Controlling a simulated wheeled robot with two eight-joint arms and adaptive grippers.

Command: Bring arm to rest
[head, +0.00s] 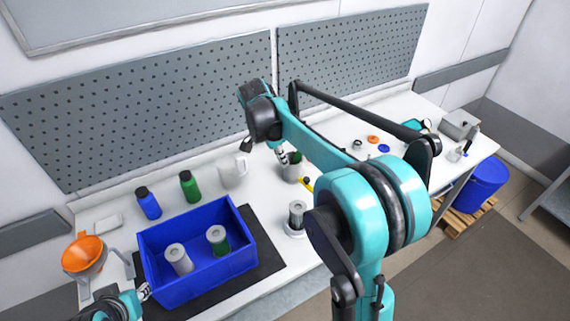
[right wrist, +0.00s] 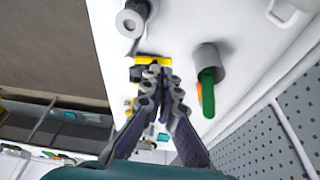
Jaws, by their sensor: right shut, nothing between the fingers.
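My right arm (head: 325,150) is raised and bent over the white worktable (head: 262,205). Its gripper (head: 282,157) points down above the table beside a grey cup (head: 292,172). In the right wrist view the right gripper's fingers (right wrist: 158,78) are together with nothing between them. The grey cup (right wrist: 207,62) there holds a green and an orange item. A yellow-handled tool (right wrist: 153,59) lies beyond the fingertips. My left gripper (head: 143,291) shows only in part at the lower left, near the blue bin's (head: 195,230) left side; its opening is unclear.
The blue bin holds two grey-capped cylinders. Another cylinder (head: 297,214) stands on a round base right of the bin. A blue bottle (head: 149,204), green bottle (head: 190,187) and white mug (head: 232,172) stand behind it. An orange funnel (head: 84,252) is at left; pegboards (head: 150,105) rise behind.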

